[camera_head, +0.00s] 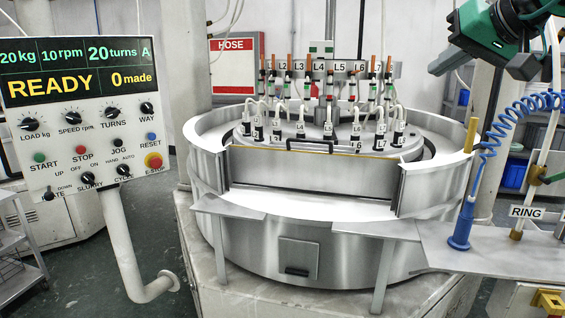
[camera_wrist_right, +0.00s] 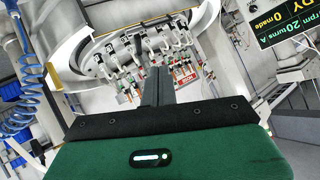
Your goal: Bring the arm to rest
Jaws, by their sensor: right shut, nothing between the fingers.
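My right gripper (camera_head: 439,67) is at the upper right of the head view, with a green and black body and grey fingers pointing left and down. It is raised in the air to the right of the labelled posts of the lapping machine (camera_head: 310,262), and it holds nothing. In the right wrist view its fingers (camera_wrist_right: 157,88) stand together, closed, beyond the green housing, with the machine behind them. My left gripper is in neither view.
A control panel (camera_head: 75,135) at left reads READY and 0 made. A red HOSE sign (camera_head: 235,62) is on the back wall.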

